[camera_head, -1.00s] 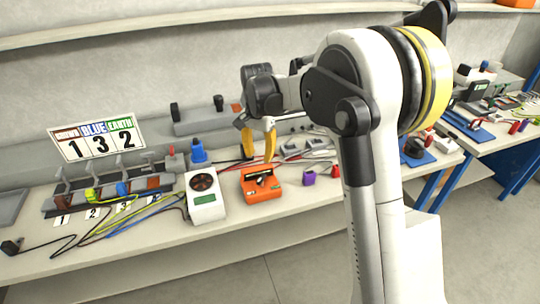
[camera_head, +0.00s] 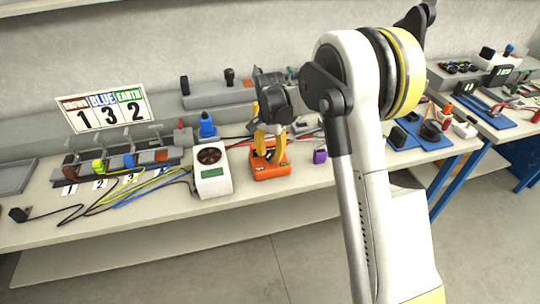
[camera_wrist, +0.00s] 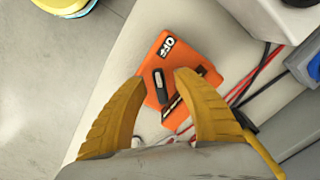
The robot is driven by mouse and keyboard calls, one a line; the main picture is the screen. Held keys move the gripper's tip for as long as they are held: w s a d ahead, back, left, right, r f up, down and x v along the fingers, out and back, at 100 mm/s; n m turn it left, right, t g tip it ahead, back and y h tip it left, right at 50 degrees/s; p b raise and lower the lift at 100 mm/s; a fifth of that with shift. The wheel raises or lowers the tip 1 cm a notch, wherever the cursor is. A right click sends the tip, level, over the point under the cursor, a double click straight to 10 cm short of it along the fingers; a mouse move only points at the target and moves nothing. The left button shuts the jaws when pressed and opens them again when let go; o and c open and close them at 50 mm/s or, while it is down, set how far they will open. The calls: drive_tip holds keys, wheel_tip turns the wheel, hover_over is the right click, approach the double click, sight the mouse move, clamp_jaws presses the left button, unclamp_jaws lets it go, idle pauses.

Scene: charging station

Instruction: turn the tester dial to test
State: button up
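The orange tester box (camera_head: 270,172) stands on the workbench, below my gripper (camera_head: 269,150). In the wrist view the orange tester (camera_wrist: 205,72) carries a black-and-white "OFF" label (camera_wrist: 168,45). Its black dial (camera_wrist: 159,86) is a bar with a pale mark near the end towards that label. My gripper (camera_wrist: 160,78) is open, with its yellow fingers spread on either side of the dial. I cannot tell whether the fingers touch it. A second label is partly hidden behind the right finger.
A white unit (camera_head: 211,180) with a round dark face stands just left of the tester. A blue-topped item (camera_head: 207,127) stands behind it. A purple block (camera_head: 320,157) is to the right. Red and black cables (camera_wrist: 255,85) run beside the tester.

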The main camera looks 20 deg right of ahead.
drive_tip(key=shift+c, duration=0.4)
clamp_jaws()
drive_tip(key=shift+n, duration=0.4)
drive_tip(key=n+p, duration=0.1)
drive_tip(key=n, duration=0.2)
drive_tip(key=shift+d+n, duration=0.1)
drive_tip(key=shift+n, duration=0.2)
drive_tip(key=n, duration=0.4)
drive_tip(key=shift+s+d+n, duration=0.1)
drive_tip(key=shift+n, duration=0.2)
drive_tip(key=n+p, duration=0.1)
drive_tip(key=n, duration=0.3)
drive_tip(key=shift+d+n, duration=0.1)
drive_tip(key=shift+n, duration=0.2)
drive_tip(key=shift+d+n, duration=0.1)
drive_tip(key=shift+n, duration=2.1)
